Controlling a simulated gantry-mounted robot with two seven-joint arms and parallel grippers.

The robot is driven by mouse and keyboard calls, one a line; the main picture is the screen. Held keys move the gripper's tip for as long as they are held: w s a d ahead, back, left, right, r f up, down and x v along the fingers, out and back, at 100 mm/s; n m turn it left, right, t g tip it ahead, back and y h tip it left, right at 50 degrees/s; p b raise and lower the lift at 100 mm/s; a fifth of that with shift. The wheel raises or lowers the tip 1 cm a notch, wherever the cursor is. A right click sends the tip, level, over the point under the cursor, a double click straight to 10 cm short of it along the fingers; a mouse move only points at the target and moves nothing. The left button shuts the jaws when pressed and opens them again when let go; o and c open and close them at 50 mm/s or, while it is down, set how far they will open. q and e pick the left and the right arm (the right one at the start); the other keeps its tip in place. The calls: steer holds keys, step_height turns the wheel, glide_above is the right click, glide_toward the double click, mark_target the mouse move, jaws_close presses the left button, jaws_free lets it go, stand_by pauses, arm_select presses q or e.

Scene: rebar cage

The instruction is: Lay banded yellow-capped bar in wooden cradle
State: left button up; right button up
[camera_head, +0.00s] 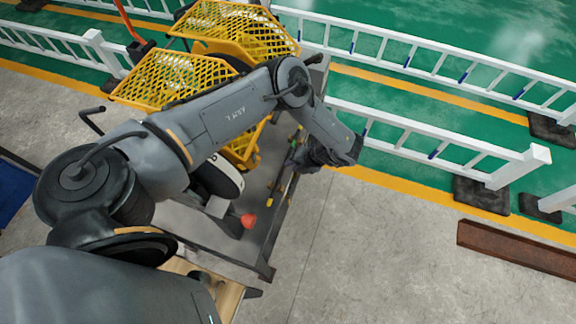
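My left arm reaches in from the left across the grey cart (262,245). My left gripper (298,160) is over the cart's right side, small and dark, and I cannot tell whether its fingers are open or shut. Thin bars (284,188) lie or hang just below it, with small yellow and green spots near their upper ends; I cannot make out the bands or whether any bar is gripped. A light wooden piece (228,298) shows at the bottom, mostly hidden by my arm; I cannot tell if it is the cradle. My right gripper is not in view.
A red rounded piece (248,221) sits on the cart. White barriers (430,135) run behind, to the right. A rusty steel beam (515,250) lies on the floor at right.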

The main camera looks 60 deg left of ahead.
arm_select(q)
steer(key=v, duration=0.6)
steer(key=shift+d+r, duration=0.15)
steer(key=shift+r, duration=0.1)
